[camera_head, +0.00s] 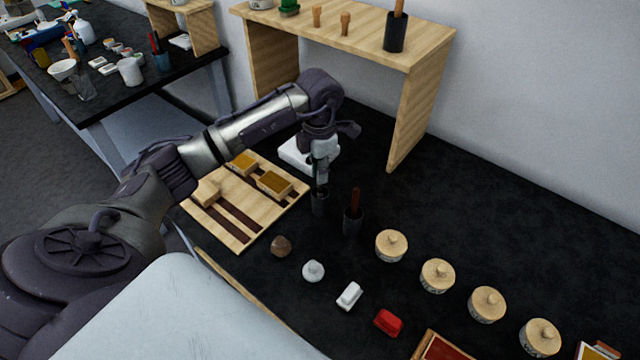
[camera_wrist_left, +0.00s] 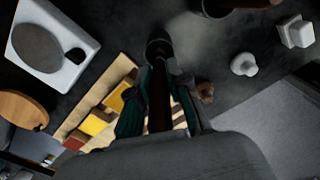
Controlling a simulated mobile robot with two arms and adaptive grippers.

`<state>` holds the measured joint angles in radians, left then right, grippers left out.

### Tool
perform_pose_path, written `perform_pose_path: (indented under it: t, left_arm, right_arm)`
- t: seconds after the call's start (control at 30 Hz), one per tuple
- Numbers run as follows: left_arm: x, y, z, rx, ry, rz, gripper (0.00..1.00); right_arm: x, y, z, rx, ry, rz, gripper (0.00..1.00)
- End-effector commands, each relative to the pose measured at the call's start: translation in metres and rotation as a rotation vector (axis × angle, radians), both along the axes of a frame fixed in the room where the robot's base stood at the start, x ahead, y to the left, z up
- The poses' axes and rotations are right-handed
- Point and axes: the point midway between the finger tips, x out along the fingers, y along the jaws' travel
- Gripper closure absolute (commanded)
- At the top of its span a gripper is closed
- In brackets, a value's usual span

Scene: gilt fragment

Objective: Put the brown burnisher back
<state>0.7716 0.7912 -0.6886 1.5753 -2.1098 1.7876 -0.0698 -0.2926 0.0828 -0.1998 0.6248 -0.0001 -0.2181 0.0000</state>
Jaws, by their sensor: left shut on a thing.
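My left gripper (camera_head: 319,182) points down over the black bench and is shut on a dark brown stick-like thing, which I take as the brown burnisher (camera_wrist_left: 159,108). It shows between the green-sided fingers in the left wrist view; in the head view the gripper mostly hides it. A small dark cup (camera_head: 320,205) stands directly under the fingertips. I cannot tell whether the burnisher's lower end is inside it. A second dark cup (camera_head: 353,224) stands just to the right with a red-brown handled tool (camera_head: 355,200) upright in it. My right gripper is not in view.
A slotted wooden board (camera_head: 236,240) with blocks lies left of the cups. A white device (camera_head: 296,153) stands behind the gripper. Several lidded pots (camera_head: 391,243) line the right. A brown lump (camera_head: 281,245) and a red block (camera_head: 388,322) lie in front. A wooden shelf (camera_head: 425,55) rises behind.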

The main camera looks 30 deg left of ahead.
Motion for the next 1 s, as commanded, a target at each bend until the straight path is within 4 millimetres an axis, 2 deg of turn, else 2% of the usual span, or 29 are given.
perform_pose_path:
  t: [0.17,0.4,0.77,0.8,0.93,1.0]
  left_arm:
    - [0.0,-0.001,-0.013,-0.001,0.001,-0.001,1.0]
    - [-0.001,-0.001,-0.043,-0.001,0.002,-0.002,1.0]
    - [0.0,0.0,-0.051,0.0,-0.002,-0.003,1.0]
    - [0.0,0.0,-0.049,0.0,-0.002,-0.003,0.79]
    - [0.0,0.0,-0.049,0.0,-0.002,-0.003,0.58]
    - [0.0,0.0,-0.049,-0.001,-0.002,-0.003,0.58]
  right_arm:
    - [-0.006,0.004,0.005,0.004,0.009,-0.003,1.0]
    - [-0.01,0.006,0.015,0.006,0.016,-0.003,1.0]
    - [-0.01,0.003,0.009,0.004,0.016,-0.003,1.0]
    - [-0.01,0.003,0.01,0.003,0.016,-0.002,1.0]
    - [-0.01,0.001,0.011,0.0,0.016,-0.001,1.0]
    - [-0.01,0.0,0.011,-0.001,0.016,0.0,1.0]
